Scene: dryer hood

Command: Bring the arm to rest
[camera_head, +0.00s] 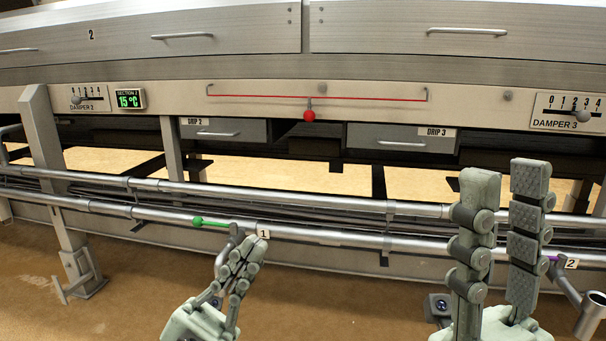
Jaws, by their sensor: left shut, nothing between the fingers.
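My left gripper (254,246) is at the lower middle, its fingers together and empty. Its tips are just below the tag marked 1 (262,231), close in the picture to the valve with the green handle (210,222); I cannot tell whether they touch. My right gripper (505,178) points up at the lower right, much closer to the camera. Its two fingers stand apart with a narrow empty gap, in front of the pipes. The arms behind both grippers are mostly out of the picture.
Two horizontal pipes (330,237) run along the dryer hood's front. A red-knobbed lever (310,115) hangs below a red rail. Damper 2 (77,100) and damper 3 (583,115) levers flank it. A support post (45,130) stands left. Tag 2 (571,264) is right. Floor is bare at lower left.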

